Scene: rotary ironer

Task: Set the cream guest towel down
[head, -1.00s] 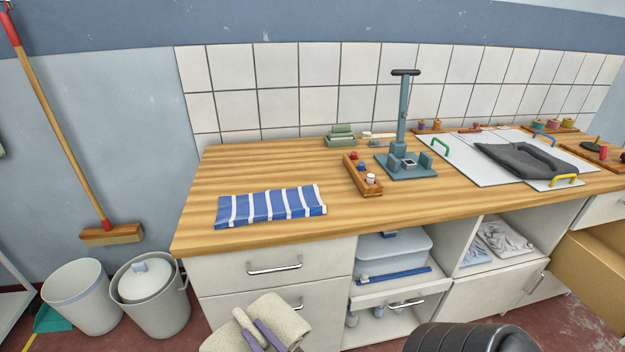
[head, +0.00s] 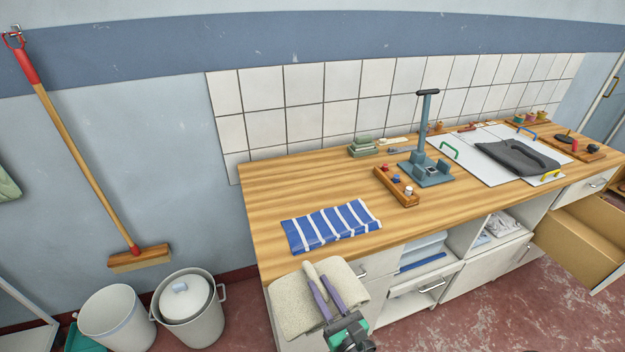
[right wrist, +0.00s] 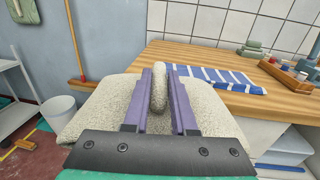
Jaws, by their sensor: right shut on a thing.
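The cream guest towel (head: 290,304) hangs in my right gripper (head: 318,282), in front of the counter's near left edge in the head view. The purple fingers are shut on a pinched fold of it. In the right wrist view the towel (right wrist: 100,108) drapes to both sides of the fingers (right wrist: 160,85), with the fold standing up between them. The wooden counter top (head: 270,195) lies just beyond the towel. My left gripper is not in view.
A blue-and-white striped cloth (head: 332,226) lies on the counter near the front. A wooden tray with small bottles (head: 385,180), a blue-grey press (head: 425,165) and a white board with a dark grey garment (head: 515,157) stand further right. Two bins (head: 190,305) stand on the floor at left.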

